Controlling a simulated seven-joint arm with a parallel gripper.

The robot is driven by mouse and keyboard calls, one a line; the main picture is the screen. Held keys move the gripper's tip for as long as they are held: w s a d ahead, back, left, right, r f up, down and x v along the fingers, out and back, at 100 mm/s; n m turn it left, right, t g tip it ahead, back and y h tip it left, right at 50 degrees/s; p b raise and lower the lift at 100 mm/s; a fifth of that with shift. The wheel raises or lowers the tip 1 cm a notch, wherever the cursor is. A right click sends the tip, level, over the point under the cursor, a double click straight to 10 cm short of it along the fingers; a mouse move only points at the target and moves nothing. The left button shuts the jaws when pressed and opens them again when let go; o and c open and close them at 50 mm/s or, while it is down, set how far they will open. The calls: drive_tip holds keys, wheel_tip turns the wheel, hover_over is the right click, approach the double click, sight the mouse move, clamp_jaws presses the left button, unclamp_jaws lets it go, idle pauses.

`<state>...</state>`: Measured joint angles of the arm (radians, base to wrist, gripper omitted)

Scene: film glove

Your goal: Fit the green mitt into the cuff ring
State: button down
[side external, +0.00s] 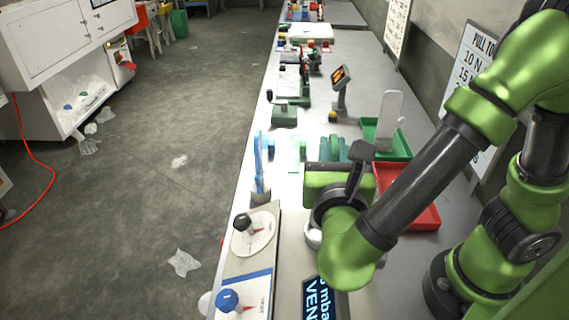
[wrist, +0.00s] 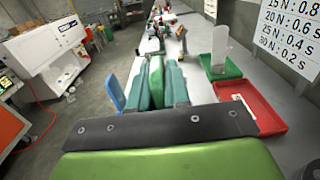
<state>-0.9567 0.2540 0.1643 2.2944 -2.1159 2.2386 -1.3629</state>
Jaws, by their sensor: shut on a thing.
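The green mitt (wrist: 156,82) stands between the two teal fingers of my gripper (wrist: 155,88) in the wrist view. The gripper is shut on it. In the side view my gripper (side external: 347,149) shows its teal fingers beyond the green wrist body, and I cannot clearly pick out the mitt there. A blue upright piece (side external: 262,165), seen nearly edge-on, stands on the bench to the left of my gripper. It may be the cuff ring, but its opening does not show. It also shows left of the fingers in the wrist view (wrist: 117,93).
A green tray (side external: 397,146) with a pale upright panel (side external: 388,112) and a red tray (side external: 425,208) lie to the right. A panel with a black knob (side external: 242,222) and a blue knob (side external: 228,300) is at the near left. Several devices stand farther along the bench.

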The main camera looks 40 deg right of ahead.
drive_tip(key=shift+f, duration=2.1)
idle(1.0)
drive_tip(key=c, duration=1)
unclamp_jaws()
drive_tip(key=v, duration=1.2)
drive_tip(key=shift+d+r, duration=0.1)
